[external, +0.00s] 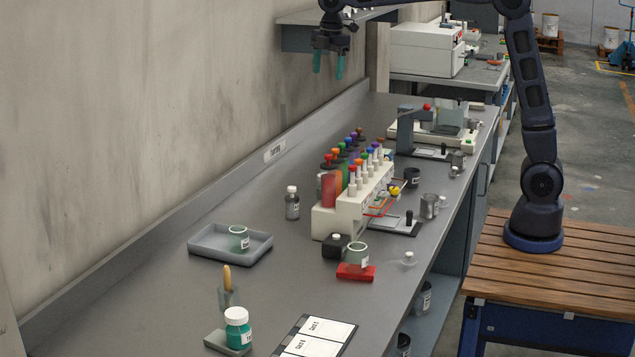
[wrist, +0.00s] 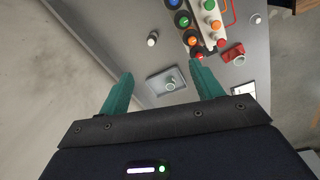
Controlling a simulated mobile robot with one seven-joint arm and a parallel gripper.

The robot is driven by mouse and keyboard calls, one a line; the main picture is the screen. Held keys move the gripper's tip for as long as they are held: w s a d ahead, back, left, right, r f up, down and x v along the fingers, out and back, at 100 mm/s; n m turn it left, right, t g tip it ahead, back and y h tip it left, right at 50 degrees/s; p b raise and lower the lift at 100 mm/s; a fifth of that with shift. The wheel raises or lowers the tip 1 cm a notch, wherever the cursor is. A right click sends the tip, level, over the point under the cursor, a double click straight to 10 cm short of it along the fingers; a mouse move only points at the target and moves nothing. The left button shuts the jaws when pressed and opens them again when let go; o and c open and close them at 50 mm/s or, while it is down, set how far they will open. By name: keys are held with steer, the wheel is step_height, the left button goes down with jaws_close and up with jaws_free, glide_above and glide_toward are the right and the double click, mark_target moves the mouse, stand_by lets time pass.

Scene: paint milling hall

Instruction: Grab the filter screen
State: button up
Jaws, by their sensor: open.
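I cannot make out with certainty which thing is the filter screen; no mesh shows clearly in either view. My gripper (external: 328,70) is open and empty, high above the bench near the wall, with its two green fingers pointing down. In the wrist view the fingers (wrist: 162,68) stand wide apart with nothing between them. Far below, the grey tray (wrist: 154,89) with a small greenish labelled cup (wrist: 170,84) shows between them. In the external view the tray (external: 205,246) and its cup (external: 238,240) are at the left of the bench.
A white rack (external: 331,222) with colour-capped tubes stands mid-bench. A red block (external: 355,273) bears another cup (external: 357,252). A shelf (external: 297,38) juts from the wall near my gripper.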

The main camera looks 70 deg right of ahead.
mark_target(292, 197)
steer(key=shift+w+a+f+n+g, duration=0.25)
steer(key=shift+w+a+f+n, duration=1)
steer(key=shift+w, duration=1.35)
steer(key=shift+w+a+f+n+g, duration=0.25)
steer(key=shift+w+a+f+n, duration=0.4)
steer(key=shift+w+f, duration=1.5)
steer(key=f, duration=3.5)
steer(key=shift+w+f, duration=0.1)
steer(key=shift+w, duration=0.3)
steer(key=c, duration=1.2)
